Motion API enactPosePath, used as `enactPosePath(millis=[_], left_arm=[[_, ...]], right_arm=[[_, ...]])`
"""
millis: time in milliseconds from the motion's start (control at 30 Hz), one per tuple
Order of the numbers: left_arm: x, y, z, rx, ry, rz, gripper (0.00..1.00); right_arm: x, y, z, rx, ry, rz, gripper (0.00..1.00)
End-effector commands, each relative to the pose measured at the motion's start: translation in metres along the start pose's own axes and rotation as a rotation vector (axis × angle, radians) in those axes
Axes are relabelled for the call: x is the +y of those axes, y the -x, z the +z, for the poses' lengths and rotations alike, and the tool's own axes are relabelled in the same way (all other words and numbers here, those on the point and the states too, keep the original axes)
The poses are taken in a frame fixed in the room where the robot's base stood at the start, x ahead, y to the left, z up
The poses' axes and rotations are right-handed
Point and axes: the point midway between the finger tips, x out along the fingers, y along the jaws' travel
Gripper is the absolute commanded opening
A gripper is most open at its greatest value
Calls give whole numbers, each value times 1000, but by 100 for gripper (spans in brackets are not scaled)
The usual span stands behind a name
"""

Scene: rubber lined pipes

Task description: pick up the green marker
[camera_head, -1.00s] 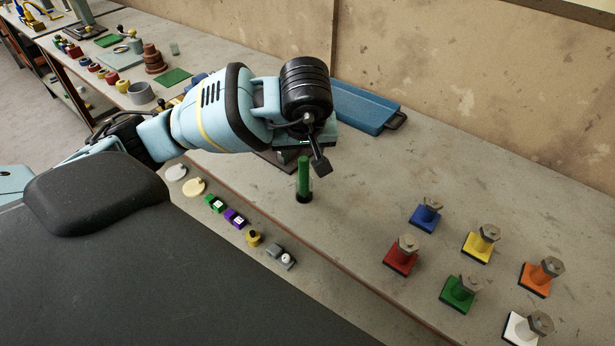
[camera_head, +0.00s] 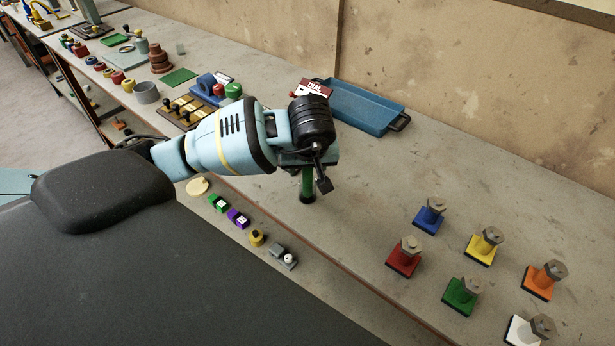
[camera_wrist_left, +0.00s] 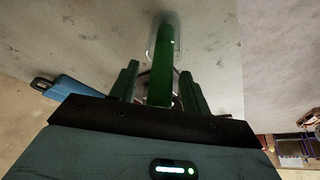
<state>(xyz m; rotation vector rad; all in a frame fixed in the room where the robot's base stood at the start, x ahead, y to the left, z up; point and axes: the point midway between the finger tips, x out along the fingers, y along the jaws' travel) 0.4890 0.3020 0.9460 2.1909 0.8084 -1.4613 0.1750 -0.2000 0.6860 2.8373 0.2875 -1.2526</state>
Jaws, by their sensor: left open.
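The green marker (camera_head: 307,182) stands upright on the table in a small dark-based holder (camera_head: 307,198); its top is hidden by my left gripper in the head view. My left gripper (camera_head: 316,166) is at the marker's upper part. In the left wrist view the marker (camera_wrist_left: 166,62) extends between the two fingers of the open left gripper (camera_wrist_left: 160,88), with a gap on each side. A clear cup-like holder shows around its far end. My right gripper is not in view.
A blue tray (camera_head: 365,108) lies behind the gripper near the wall. Several coloured bases with bolts, including a red one (camera_head: 404,258), stand to the right. A black-and-yellow piece (camera_head: 257,237) and other small parts line the front edge.

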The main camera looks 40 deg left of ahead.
Motion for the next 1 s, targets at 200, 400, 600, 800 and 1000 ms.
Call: enactPosePath(millis=[200, 400, 600, 800, 1000], left_arm=[[0, 0, 0, 0, 0, 1, 29], [0, 1, 0, 0, 0, 1, 3], [0, 1, 0, 0, 0, 1, 0], [1, 13, -6, 2, 1, 4, 0], [1, 46, -20, 4, 2, 4, 0]], right_arm=[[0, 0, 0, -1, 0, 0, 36], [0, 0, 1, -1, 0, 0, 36], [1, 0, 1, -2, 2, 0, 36], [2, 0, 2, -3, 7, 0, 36], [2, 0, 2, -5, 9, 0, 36]])
